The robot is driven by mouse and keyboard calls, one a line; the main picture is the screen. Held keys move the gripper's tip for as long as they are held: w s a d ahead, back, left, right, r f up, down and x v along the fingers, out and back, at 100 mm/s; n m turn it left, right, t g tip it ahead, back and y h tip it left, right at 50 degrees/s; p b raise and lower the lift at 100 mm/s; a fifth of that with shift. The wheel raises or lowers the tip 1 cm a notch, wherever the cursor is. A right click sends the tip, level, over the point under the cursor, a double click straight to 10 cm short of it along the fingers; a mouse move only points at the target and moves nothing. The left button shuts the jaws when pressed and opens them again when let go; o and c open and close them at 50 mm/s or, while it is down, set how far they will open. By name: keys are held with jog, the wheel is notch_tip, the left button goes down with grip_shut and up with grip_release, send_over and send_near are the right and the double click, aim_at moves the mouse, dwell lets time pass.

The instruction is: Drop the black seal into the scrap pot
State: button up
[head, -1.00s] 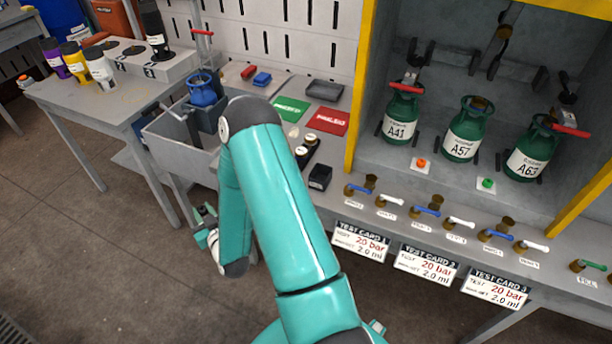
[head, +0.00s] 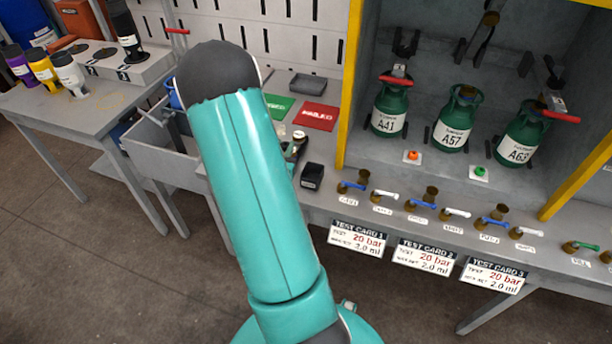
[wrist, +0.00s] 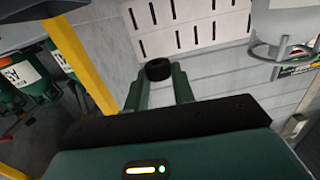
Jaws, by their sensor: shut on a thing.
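The black seal (wrist: 158,70) shows in the wrist view as a short, dark ring between the tips of my gripper (wrist: 160,78). The two green fingers are shut on it. In the head view my own arm covers most or all of the gripper and the seal. A small black box (head: 312,176) stands on the bench front, right of my arm. It may be the scrap pot, but no label on it is readable. It is not clearly seen in the wrist view.
A red card (head: 318,116), a green card (head: 278,106) and a grey tray (head: 308,84) lie behind the box. Right of it stand several small valves (head: 352,182) and the yellow-framed bay with green cylinders (head: 452,130). A metal ring (wrist: 280,50) shows at upper right in the wrist view.

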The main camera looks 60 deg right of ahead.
jog(key=s+d+r+m+g, duration=0.2)
jog(key=s, duration=0.2)
jog(key=s+d+r+m+g, duration=0.1)
jog(key=s+d+r+g, duration=0.1)
jog(key=s+g, duration=0.15)
notch_tip(320, 180, down, 6)
jog(key=shift+s+a+f+t+h, duration=0.15)
jog(key=shift+s+a+t+h, duration=0.05)
jog(key=shift+s+t+h, duration=0.15)
jog(key=o, duration=1)
jog(key=a, duration=1.3)
jog(key=shift+w+a+r, duration=0.3)
jog(key=shift+a+r, duration=0.1)
